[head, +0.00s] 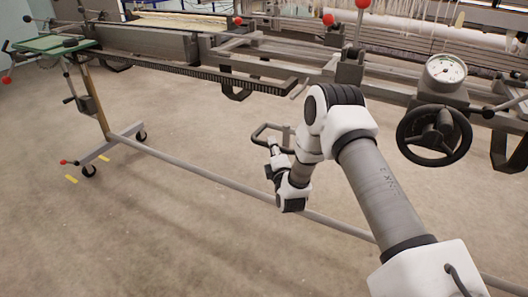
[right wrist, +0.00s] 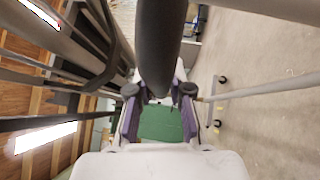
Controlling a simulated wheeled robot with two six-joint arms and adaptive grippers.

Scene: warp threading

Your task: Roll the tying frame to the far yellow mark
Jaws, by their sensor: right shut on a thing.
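The tying frame's long grey base rail (head: 190,168) runs low across the floor, from a castor foot (head: 110,146) at the left to the lower right. A post rises from that foot to a green top (head: 48,44). Short yellow marks (head: 71,179) lie on the floor beside the left castors. My right gripper (head: 272,145) is shut on a dark bar handle (head: 264,127). In the right wrist view the dark bar (right wrist: 158,40) passes between the fingers (right wrist: 160,100). My arm hides part of the rail. My left gripper is not in view.
A large loom (head: 170,43) with beams and red-knobbed levers stands behind the frame. A black handwheel (head: 434,134) and a dial gauge (head: 445,71) are at the right. The concrete floor (head: 130,235) in front of the rail is clear.

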